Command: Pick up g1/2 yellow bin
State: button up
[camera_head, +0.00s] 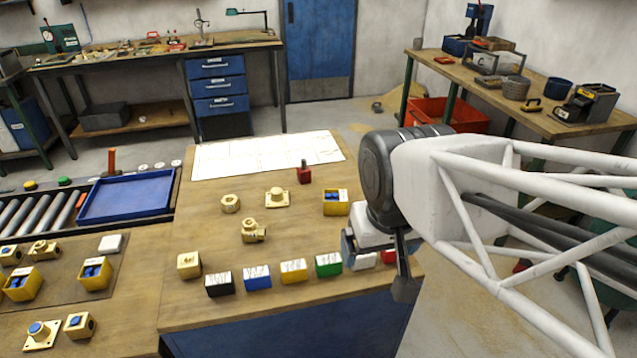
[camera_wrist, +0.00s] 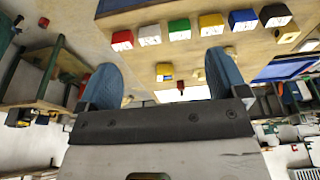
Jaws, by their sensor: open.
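A yellow bin (camera_head: 293,271) with a white label stands in a row of coloured bins on the wooden bench, between the blue and green ones. It also shows in the wrist view (camera_wrist: 211,24). Another yellow bin (camera_head: 336,203) with blue contents stands farther back; in the wrist view it (camera_wrist: 164,72) appears between my fingers. Label text is too small to read. My gripper (camera_head: 378,268) is open and empty above the bench's right end, right of both yellow bins. Its two blue-grey fingers stand wide apart in the wrist view (camera_wrist: 160,62).
The row also holds black (camera_head: 219,284), blue (camera_head: 257,277), green (camera_head: 328,265), white and red bins; my gripper partly covers the last two. Brass fittings (camera_head: 254,231) and a red bottle (camera_head: 304,173) stand behind. A blue tray (camera_head: 125,198) lies left.

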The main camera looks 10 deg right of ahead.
jog(key=shift+w, duration=0.1)
jog(key=m+g+y, duration=0.2)
jog(key=m+y, duration=0.9)
jog(key=m, duration=0.5)
send_near(340, 195)
jog(key=s+a+r, duration=0.3)
jog(key=s+a, duration=0.5)
jog(key=w+d+f+m, duration=0.1)
jog(key=w+d+f, duration=0.1)
jog(key=w+d+f+m+t+y, duration=0.1)
jog(key=w+d+f+m, duration=0.1)
jog(key=w+d+f+m+t+y, duration=0.1)
jog(key=w+f, duration=0.1)
jog(key=w, duration=0.1)
jog(key=shift+d+f, duration=0.2)
jog(key=shift+d, duration=0.2)
jog(key=shift+x, duration=1.3)
jog(key=shift+w+a, duration=0.1)
jog(key=shift+a, duration=0.05)
